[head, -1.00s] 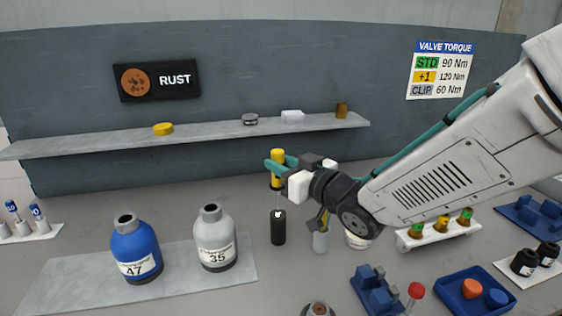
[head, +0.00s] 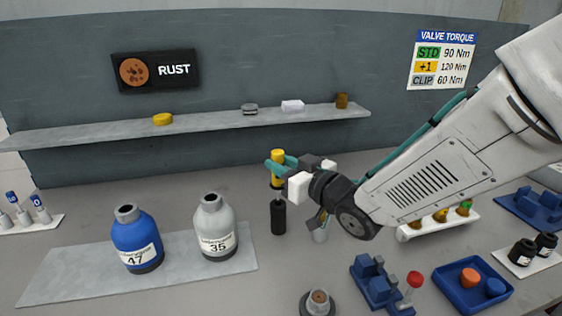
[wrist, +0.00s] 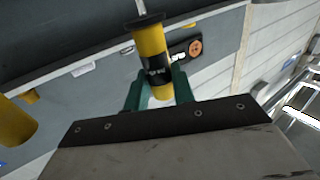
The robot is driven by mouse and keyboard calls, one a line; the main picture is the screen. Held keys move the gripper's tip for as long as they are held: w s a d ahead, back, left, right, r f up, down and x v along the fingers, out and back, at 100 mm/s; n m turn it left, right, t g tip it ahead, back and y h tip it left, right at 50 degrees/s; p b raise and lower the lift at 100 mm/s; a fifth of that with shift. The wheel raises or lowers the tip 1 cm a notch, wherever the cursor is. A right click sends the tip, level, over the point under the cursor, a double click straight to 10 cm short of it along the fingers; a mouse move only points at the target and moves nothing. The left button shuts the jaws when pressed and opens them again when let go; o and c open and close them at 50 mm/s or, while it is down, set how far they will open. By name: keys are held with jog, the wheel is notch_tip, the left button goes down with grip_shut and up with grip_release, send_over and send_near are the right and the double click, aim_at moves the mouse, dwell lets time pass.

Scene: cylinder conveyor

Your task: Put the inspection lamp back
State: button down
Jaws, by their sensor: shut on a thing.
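The inspection lamp (head: 278,155), with a yellow body, a black collar and a thin clear rod, is held upright in my gripper (head: 281,168). In the wrist view the green fingers of my gripper (wrist: 160,90) are shut on both sides of the lamp (wrist: 151,46), on its yellow and black part. The rod points down at a black upright cylinder (head: 278,218) on the bench. Whether the rod's tip is inside that cylinder or just above it, I cannot tell.
A blue bottle 47 (head: 135,235) and a grey bottle 35 (head: 214,230) stand to the left. A shelf (head: 205,130) with small items runs behind.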

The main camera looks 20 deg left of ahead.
aim_at(282, 153)
jog(key=shift+f, duration=0.8)
jog(key=c, duration=1.1)
grip_release()
jog(key=shift+r, duration=0.1)
jog(key=shift+r, duration=2.95)
